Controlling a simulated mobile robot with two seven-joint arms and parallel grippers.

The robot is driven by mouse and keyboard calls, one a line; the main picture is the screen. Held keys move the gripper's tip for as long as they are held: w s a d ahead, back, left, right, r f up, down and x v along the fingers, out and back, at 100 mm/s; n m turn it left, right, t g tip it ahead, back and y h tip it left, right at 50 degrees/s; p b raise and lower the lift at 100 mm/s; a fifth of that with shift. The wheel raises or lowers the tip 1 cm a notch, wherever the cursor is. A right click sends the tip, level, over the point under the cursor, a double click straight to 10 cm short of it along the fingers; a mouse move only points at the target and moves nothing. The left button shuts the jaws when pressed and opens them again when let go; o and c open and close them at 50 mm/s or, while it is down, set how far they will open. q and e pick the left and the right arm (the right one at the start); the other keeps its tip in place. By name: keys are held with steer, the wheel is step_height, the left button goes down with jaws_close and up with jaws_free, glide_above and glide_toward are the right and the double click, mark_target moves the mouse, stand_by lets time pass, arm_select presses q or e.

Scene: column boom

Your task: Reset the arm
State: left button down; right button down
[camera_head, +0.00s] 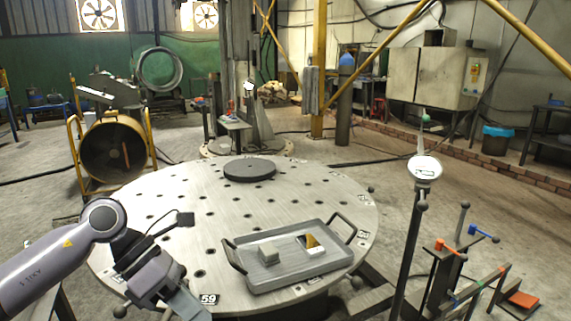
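My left arm comes in from the lower left. Its gripper (186,303) reaches the bottom edge over the near left rim of the round table, and its fingertips are not clearly visible, so I cannot tell whether it is open or shut. My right arm and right gripper are not in view.
A round perforated metal table (165,225) fills the middle. It bears a grey tray (290,279) with a grey block (268,252) and a yellow-and-white piece (311,244), and a dark disc (249,169). A post with a dial (424,168) stands at the right.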

arm_select(q)
steer(key=s+d+r+n+t+h+p, duration=0.3)
steer(key=d+r+n+t+h, duration=0.15)
steer(key=d+n+h, duration=0.65)
steer(key=a+f+n+t+y+p, duration=0.1)
steer(key=a+f+n+t+y, duration=0.3)
steer(key=n, duration=0.5)
steer(key=w+a+f+n+t+y+p, duration=0.1)
steer(key=a+f+n+t+y, duration=0.2)
steer(key=n+t, duration=0.4)
steer(key=a+f+n+t+y+p, duration=0.1)
steer(key=a+f+n+t+y, duration=0.25)
steer(key=n, duration=0.65)
steer(key=s+a+f+n+g+y+p, duration=0.1)
steer(key=s+a+f+n+g+y, duration=0.2)
steer(key=s+f, duration=0.3)
steer(key=s+a+f+n+g+y, duration=0.3)
steer(key=s+a+f+n, duration=0.1)
steer(key=s+f+n, duration=0.2)
step_height(320, 180, down, 3)
steer(key=shift+s+r+n+g+p, duration=0.15)
steer(key=shift+s+n+g+p, duration=0.2)
steer(key=shift+s, duration=0.35)
